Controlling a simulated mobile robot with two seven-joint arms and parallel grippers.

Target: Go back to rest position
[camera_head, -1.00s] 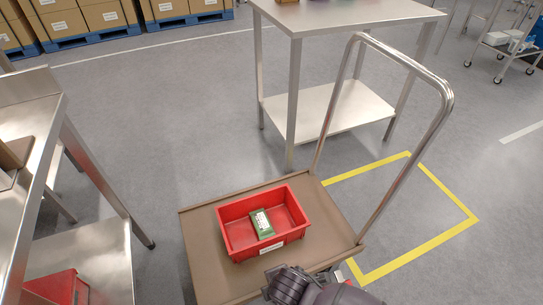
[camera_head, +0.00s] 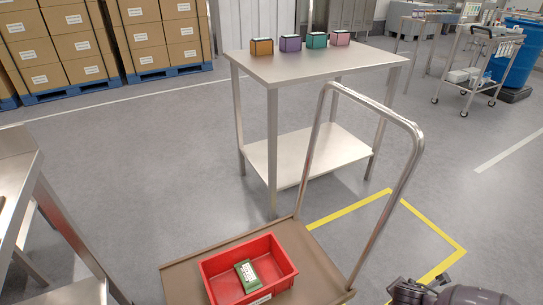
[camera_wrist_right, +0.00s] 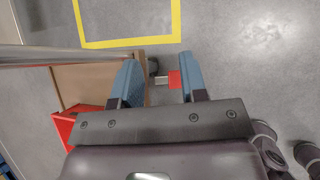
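My right gripper (camera_wrist_right: 160,80) is open and empty in the right wrist view, pointing down over the floor beside the cart. In the head view only a dark part of my right arm shows at the bottom right; its fingers are not visible there. My left gripper is in neither view. A red bin (camera_head: 224,290) sits on the brown cart deck (camera_head: 180,280), with a green labelled packet (camera_head: 246,275) lying inside it. The bin's edge also shows at the left of the right wrist view (camera_wrist_right: 85,124).
The cart's tall metal handle (camera_head: 405,190) rises beside the bin. A steel table (camera_head: 320,66) with several small coloured boxes stands behind it. Another steel table (camera_head: 15,170) is at left. Yellow floor lines (camera_head: 430,225) mark clear floor at right. Boxes on pallets stand at the back.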

